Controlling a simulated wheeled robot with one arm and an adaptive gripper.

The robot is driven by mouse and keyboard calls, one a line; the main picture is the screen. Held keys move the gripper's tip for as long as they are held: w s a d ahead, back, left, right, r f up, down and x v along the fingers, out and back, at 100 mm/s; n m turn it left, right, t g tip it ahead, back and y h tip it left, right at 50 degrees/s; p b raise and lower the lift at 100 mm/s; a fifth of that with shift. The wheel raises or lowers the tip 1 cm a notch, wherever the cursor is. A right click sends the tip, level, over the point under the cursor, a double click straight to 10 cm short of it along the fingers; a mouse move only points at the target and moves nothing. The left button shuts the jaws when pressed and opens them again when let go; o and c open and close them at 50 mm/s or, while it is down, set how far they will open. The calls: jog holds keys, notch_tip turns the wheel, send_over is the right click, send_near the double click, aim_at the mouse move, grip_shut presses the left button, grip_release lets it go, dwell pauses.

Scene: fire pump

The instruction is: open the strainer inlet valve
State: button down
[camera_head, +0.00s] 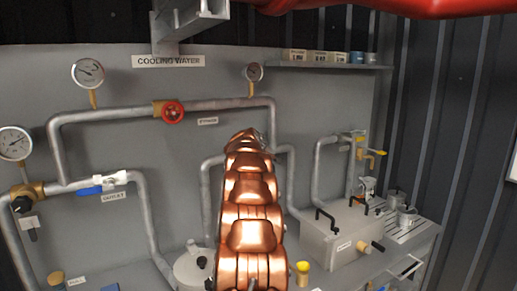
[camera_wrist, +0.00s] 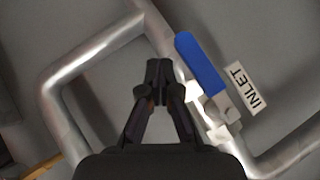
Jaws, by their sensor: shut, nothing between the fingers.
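In the wrist view, the inlet valve has a blue lever handle (camera_wrist: 201,63) and a pale metal body (camera_wrist: 215,118) on a grey pipe. The white INLET label (camera_wrist: 245,88) is right of it. The handle slants from upper left to lower right, roughly along the pipe in this view; its exact angle to the pipe is hard to tell. My gripper (camera_wrist: 158,70) is shut and empty. Its fingertips show left of the handle, over the pipe area, with a visible gap to the handle. In the head view, my arm hides the inlet valve and my gripper.
The head view shows an outlet valve with a blue handle (camera_head: 90,190), a red bypass handwheel (camera_head: 173,112), and gauges (camera_head: 88,72). A grey box with black handles (camera_head: 335,238) stands right of my arm. A grey pipe bend (camera_wrist: 52,85) lies left of my gripper.

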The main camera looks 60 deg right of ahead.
jog(key=shift+d+f, duration=0.15)
jog(key=shift+f, duration=0.25)
jog(key=shift+s+d+f+b, duration=0.1)
jog(key=shift+b, duration=0.25)
jog(key=s+a+r, duration=0.1)
jog(key=s+r, duration=0.2)
jog(key=r, duration=0.2)
jog(key=s+a+r+p, duration=0.1)
jog(key=s+a+r, duration=0.1)
jog(key=r, duration=0.4)
jog(key=shift+s+a, duration=0.2)
jog(key=shift+s, duration=0.4)
dwell(0.4)
